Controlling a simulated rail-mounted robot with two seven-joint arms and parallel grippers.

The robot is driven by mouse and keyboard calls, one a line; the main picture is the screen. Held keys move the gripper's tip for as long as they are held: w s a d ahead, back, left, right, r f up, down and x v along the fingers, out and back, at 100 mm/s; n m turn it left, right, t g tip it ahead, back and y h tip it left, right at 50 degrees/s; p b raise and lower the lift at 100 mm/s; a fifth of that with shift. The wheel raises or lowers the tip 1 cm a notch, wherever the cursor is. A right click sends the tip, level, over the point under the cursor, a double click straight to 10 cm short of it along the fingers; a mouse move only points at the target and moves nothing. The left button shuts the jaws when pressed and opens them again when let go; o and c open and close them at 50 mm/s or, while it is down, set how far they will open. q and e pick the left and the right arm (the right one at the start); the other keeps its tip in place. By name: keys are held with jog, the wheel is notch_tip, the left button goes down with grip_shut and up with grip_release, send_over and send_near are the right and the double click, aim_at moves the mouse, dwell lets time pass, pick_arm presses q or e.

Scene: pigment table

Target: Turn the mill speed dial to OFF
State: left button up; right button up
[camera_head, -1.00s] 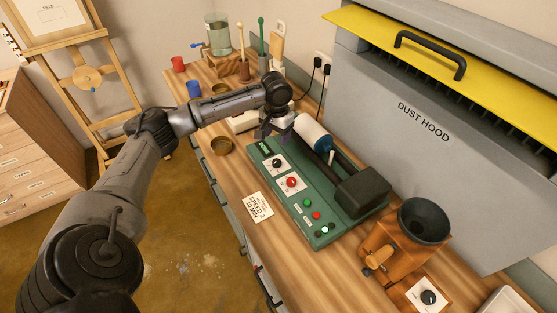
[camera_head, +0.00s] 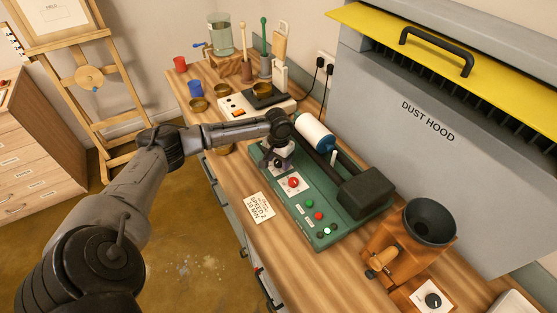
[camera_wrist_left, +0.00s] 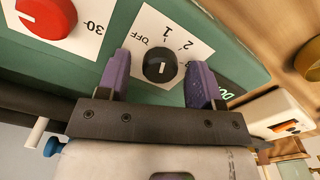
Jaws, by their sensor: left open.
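The green mill (camera_head: 335,238) stands on the bench with a white jar on its rollers. Its black speed dial (camera_wrist_left: 160,65) sits on a white plate marked OFF, 1 and 2 in the left wrist view; a white line marks its face, but which label it points to is unclear. My left gripper (camera_head: 277,163) is over this dial in the head view and largely covers it. In the left wrist view its purple fingers (camera_wrist_left: 159,78) are open, one on each side of the dial, with gaps showing. My right gripper is out of view.
A red dial (camera_head: 293,182) and several coloured buttons are beside the speed dial on the panel. A note (camera_head: 259,207) reads SPEED 2, 10 MIN. A grinder (camera_head: 411,242) with another black dial (camera_head: 432,300) stands at lower right. The grey dust hood (camera_head: 410,120) rises behind.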

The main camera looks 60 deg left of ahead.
pick_arm(q)
jog(key=shift+c, duration=0.2)
jog(key=shift+c, duration=0.8)
jog(key=c, duration=0.7)
jog(key=shift+r+p, duration=0.1)
jog(key=shift+p, duration=0.25)
jog(key=n+p, duration=0.7)
jog(key=p, duration=0.7)
jog(key=shift+r, duration=0.15)
jog(key=shift+n+p, duration=0.8)
jog(key=shift+p, duration=0.2)
jog(key=shift+f, duration=0.2)
jog(key=shift+f+n, duration=0.1)
jog(key=shift+n, duration=0.2)
jog(key=o, duration=0.9)
